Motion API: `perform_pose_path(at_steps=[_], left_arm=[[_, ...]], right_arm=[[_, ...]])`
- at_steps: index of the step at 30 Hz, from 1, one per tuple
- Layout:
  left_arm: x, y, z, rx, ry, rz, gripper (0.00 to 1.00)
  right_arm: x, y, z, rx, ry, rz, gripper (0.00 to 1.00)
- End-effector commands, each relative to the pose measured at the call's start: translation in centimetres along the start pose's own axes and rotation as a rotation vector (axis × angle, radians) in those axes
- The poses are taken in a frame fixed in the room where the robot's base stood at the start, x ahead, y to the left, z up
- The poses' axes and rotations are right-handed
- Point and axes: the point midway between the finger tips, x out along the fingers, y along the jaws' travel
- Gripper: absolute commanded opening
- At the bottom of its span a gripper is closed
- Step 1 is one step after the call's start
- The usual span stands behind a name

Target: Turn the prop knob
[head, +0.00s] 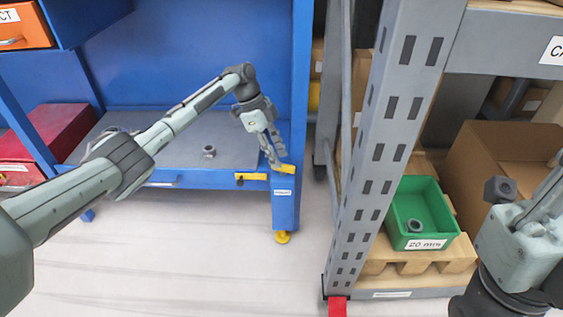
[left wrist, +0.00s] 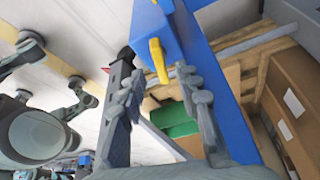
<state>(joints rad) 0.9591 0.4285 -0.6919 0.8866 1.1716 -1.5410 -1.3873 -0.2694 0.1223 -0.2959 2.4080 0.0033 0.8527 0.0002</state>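A yellow knob (head: 285,168) sits at the right front corner of the blue workbench (head: 285,200). I take it to be the prop knob. It also shows in the left wrist view (left wrist: 158,60) as a yellow bar on the blue post, ahead of the gap between my fingers. My left gripper (head: 274,158) is right beside the knob in the head view, pointing down. In the left wrist view my left gripper (left wrist: 160,92) is open, one finger on each side, with nothing held. I cannot tell whether a finger touches the knob.
A small grey ring-like part (head: 208,151) lies on the bench top. A yellow latch (head: 251,177) is on its front edge. A grey perforated rack post (head: 380,140) stands right of the bench. A green bin (head: 420,205) holds another grey part. The floor in front is clear.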

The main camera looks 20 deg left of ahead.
Motion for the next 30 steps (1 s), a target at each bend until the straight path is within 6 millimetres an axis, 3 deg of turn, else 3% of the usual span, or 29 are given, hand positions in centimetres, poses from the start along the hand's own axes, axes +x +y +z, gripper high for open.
perform_pose_path(at_steps=[6,16,24,30], left_arm=[[2.5,0.0,0.0,0.000,0.000,-0.001,0.33],[2.9,-0.1,0.0,-0.001,0.000,-0.002,0.33],[2.8,-0.1,0.0,-0.001,0.000,-0.002,0.00],[2.8,-0.1,0.0,-0.001,0.000,-0.003,0.00]], right_arm=[[0.0,-0.1,0.1,-0.003,0.013,-0.017,0.00],[0.1,-0.1,0.2,-0.003,0.014,-0.019,0.00],[0.1,-0.1,0.2,-0.004,0.014,-0.019,0.00],[0.1,-0.1,0.2,-0.004,0.013,-0.020,0.00]])
